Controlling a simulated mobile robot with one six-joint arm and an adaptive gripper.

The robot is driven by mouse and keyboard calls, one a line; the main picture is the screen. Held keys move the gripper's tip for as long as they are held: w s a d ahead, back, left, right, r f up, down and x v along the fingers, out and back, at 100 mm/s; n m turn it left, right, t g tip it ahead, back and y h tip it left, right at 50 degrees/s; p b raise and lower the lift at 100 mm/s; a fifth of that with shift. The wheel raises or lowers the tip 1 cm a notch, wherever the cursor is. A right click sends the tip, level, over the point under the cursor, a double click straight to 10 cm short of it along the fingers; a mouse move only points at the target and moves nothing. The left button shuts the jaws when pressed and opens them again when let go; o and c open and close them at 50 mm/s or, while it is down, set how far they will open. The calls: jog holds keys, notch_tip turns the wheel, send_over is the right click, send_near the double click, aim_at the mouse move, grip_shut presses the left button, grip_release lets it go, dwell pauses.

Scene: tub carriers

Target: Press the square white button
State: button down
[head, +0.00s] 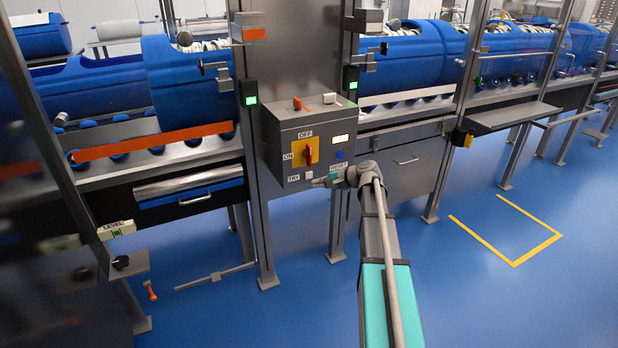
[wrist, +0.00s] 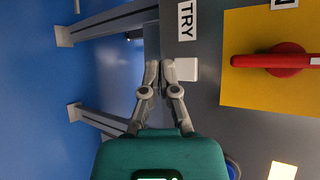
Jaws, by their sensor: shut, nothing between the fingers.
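The square white button (head: 308,174) is on the lower front of the grey control box (head: 285,135), right of the label TRY. In the wrist view the white button (wrist: 186,69) lies beside the TRY label (wrist: 187,21). My gripper (head: 320,183) is at the lower front of the box, near the button. In the wrist view my gripper's fingertips (wrist: 160,68) are together and empty. They appear just left of the button, with one tip at its edge. I cannot tell whether they touch it.
A red rotary switch (head: 308,153) on a yellow plate sits just above the button, and a blue button (head: 340,155) marked RESET is to its right. Metal posts and blue drums (head: 190,85) flank the box. The blue floor (head: 470,290) at right is clear.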

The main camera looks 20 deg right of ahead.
jog(key=s, duration=0.3)
jog(key=shift+s, duration=0.15)
dwell(0.9)
jog(key=s+a+f+n+g+h, duration=0.3)
jog(key=s+a+f+n, duration=0.1)
jog(key=s+a, duration=0.4)
jog(key=s+a+f+n+g+h, duration=0.3)
jog(key=s+a+n, duration=0.2)
jog(key=s+a, duration=0.25)
jog(key=s+a+f+n+g+h, duration=0.2)
jog(key=s+a+f+n+g, duration=0.2)
jog(key=s+a, duration=0.35)
notch_tip(320, 180, up, 32)
jog(key=p, duration=3.2)
jog(key=shift+w+a+r+h, duration=0.2)
jog(key=shift+a+h, duration=0.1)
jog(key=shift+a, duration=0.1)
